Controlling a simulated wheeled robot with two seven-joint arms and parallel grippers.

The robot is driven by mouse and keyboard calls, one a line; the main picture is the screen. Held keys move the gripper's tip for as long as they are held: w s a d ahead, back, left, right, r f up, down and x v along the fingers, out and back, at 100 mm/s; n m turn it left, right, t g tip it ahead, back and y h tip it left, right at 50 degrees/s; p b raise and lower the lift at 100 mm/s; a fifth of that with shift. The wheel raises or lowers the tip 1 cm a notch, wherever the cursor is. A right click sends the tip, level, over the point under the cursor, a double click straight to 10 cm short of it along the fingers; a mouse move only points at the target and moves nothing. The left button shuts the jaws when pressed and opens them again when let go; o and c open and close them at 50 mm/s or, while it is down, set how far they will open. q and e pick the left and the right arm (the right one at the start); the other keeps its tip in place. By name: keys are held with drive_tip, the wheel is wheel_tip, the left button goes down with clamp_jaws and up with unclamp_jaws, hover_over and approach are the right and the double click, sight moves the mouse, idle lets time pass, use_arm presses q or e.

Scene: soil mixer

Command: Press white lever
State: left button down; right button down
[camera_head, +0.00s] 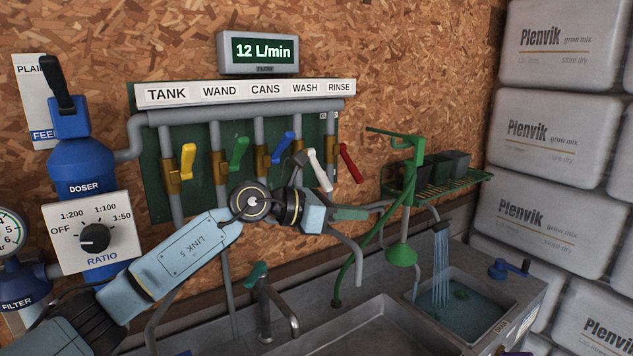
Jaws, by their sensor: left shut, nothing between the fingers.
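The white lever (320,172) is on the pipe under the WASH label of the green valve board, tilted with its end down to the right. Its valve body is largely hidden behind a grey part of my wrist. My left gripper (352,213) is just below and right of the white lever's lower end in the picture. Its fingers look shut with nothing between them. I cannot tell whether it touches the lever. My right gripper is not in view.
Yellow (187,162), green (238,154) and blue (283,148) levers stand left of the white one; a red lever (351,163) hangs close right. The flow display (264,51) reads 12 L/min. Water runs from a shower head (441,228) into the right basin.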

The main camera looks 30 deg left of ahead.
sight(320, 173)
use_arm(q)
drive_tip(key=s+a+r+m+t+y+p, duration=0.1)
drive_tip(key=a+y, duration=0.5)
drive_tip(key=a, duration=0.9)
drive_tip(key=r+m+t, duration=0.1)
drive_tip(key=m+t, duration=0.1)
drive_tip(key=shift+a+t+y, duration=0.35)
drive_tip(key=shift+t+y, duration=0.05)
drive_tip(key=p+x, duration=0.3)
drive_tip(key=x, duration=0.7)
drive_tip(key=shift+r, duration=0.15)
